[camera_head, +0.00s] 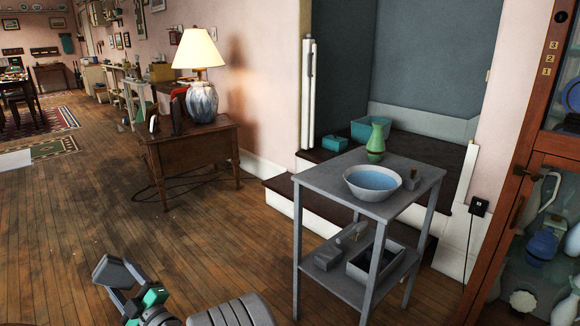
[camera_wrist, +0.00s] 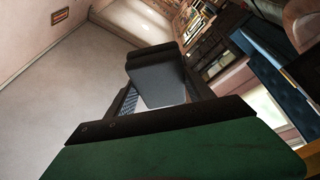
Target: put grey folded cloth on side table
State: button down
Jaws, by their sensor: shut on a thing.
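My gripper (camera_head: 126,287) is low at the left in the head view, above the wooden floor. It is shut on the grey folded cloth (camera_head: 113,271), a small dark grey block. The cloth (camera_wrist: 162,78) also shows between the two fingers in the wrist view. A grey two-tier side table (camera_head: 326,181) stands to the right, apart from my gripper. On its top are a white bowl with a blue inside (camera_head: 373,182), a green vase (camera_head: 376,141) and a small grey object (camera_head: 411,179). The front left of its top is bare.
A wooden cabinet (camera_head: 190,144) with a lamp (camera_head: 202,99) stands left of the side table, with a cable on the floor behind it. The lower shelf holds a grey open box (camera_head: 365,270). A glass-fronted cabinet (camera_head: 517,200) is at right.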

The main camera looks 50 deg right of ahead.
aim_at(324, 175)
jog(key=z, duration=0.7)
jog(key=i, duration=0.85)
jog(key=z, duration=0.85)
